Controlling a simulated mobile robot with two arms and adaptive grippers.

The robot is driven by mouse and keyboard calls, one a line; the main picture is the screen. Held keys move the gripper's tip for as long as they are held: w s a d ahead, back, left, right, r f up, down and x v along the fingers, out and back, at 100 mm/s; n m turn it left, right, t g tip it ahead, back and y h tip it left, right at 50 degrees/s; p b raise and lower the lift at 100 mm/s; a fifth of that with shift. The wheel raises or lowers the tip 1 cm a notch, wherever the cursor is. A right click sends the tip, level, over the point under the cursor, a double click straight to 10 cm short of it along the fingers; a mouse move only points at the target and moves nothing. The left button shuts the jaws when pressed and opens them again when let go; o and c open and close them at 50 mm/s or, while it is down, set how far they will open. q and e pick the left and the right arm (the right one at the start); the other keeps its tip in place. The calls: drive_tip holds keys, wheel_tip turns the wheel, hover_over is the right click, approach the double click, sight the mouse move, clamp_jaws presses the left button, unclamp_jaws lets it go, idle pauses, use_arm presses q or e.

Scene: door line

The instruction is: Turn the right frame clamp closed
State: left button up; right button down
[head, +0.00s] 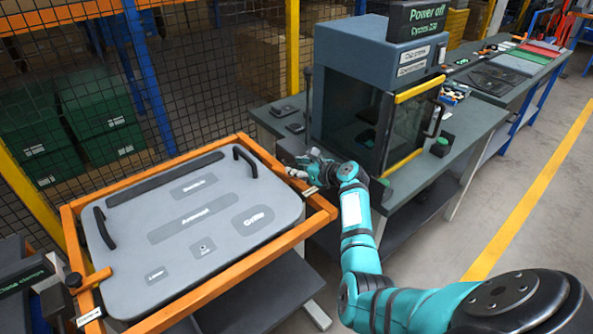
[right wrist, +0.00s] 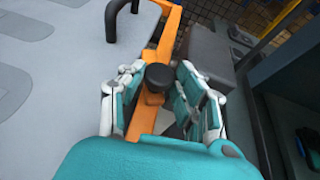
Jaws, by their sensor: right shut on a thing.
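A grey door panel (head: 120,285) lies in an orange frame (head: 325,212). The right frame clamp shows in the right wrist view as a black knob (right wrist: 158,78) over an orange part (right wrist: 145,118) by the panel's edge. My right gripper (head: 302,172) is at the frame's right side and hides most of this clamp in the head view. In the right wrist view its fingers (right wrist: 155,88) stand on both sides of the knob, shut on it. Whether the clamp reaches over the panel is unclear. My left gripper is not in view.
The left clamp (head: 95,280), orange with a black knob, lies across the panel's left edge. A blue-grey press cabinet (head: 375,45) stands on a workbench (head: 440,165) just right of my gripper. Wire fencing stands behind. The floor at right is clear.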

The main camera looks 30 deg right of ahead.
idle(0.3)
drive_tip(key=c, duration=0.9)
unclamp_jaws()
drive_tip(key=v, duration=1.2)
drive_tip(key=shift+d, duration=0.2)
